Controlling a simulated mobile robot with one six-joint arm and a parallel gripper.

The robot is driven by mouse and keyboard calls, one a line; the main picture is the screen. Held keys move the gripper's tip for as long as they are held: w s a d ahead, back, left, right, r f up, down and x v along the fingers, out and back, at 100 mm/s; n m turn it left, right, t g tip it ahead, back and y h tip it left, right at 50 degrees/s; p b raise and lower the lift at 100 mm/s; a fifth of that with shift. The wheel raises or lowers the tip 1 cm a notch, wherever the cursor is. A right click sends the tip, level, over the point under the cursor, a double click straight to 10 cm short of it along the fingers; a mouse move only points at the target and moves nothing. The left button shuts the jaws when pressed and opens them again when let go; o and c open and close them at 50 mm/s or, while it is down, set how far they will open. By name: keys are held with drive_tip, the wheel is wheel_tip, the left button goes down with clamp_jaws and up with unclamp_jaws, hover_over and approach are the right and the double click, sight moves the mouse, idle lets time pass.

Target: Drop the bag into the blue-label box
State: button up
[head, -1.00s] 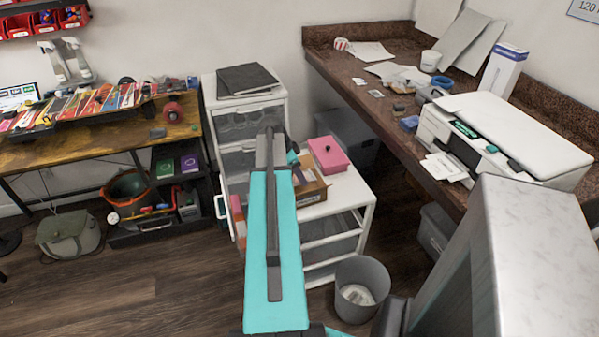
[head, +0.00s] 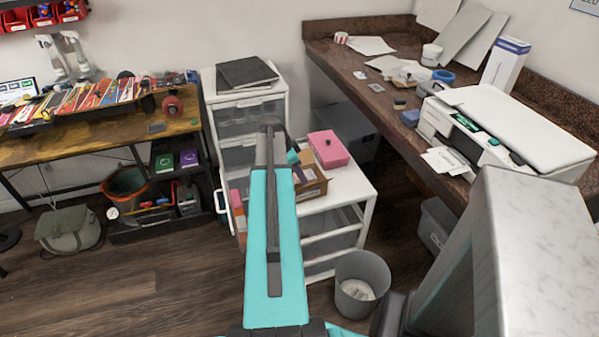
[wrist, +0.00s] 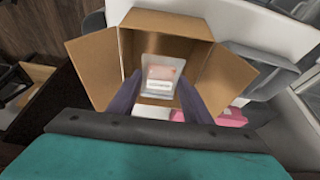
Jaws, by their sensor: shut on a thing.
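In the wrist view, my gripper (wrist: 160,75) points down with its two dark fingers on either side of a small clear bag (wrist: 159,70) with a reddish and white label. It is shut on the bag. The bag is over the mouth of an open cardboard box (wrist: 125,50) with its flaps spread; I cannot tell how deep it hangs. In the head view this box (head: 313,188) stands on the white drawer unit, partly behind my arm. The bag is hidden there. I cannot make out a blue label on the box.
A pink box (head: 328,150) stands just behind the cardboard box. A taller white drawer unit (head: 245,96) is to the left, with dark folders on top. A grey bin (head: 362,282) is on the floor in front. A counter with a white printer (head: 510,130) is at the right.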

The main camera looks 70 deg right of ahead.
drive_tip(key=o, duration=1.1)
drive_tip(key=shift+o, duration=0.2)
drive_tip(key=shift+r, duration=0.1)
drive_tip(key=b+v, duration=0.1)
drive_tip(key=v, duration=1.2)
drive_tip(key=shift+w+a+r, duration=0.2)
drive_tip(key=shift+r, duration=0.05)
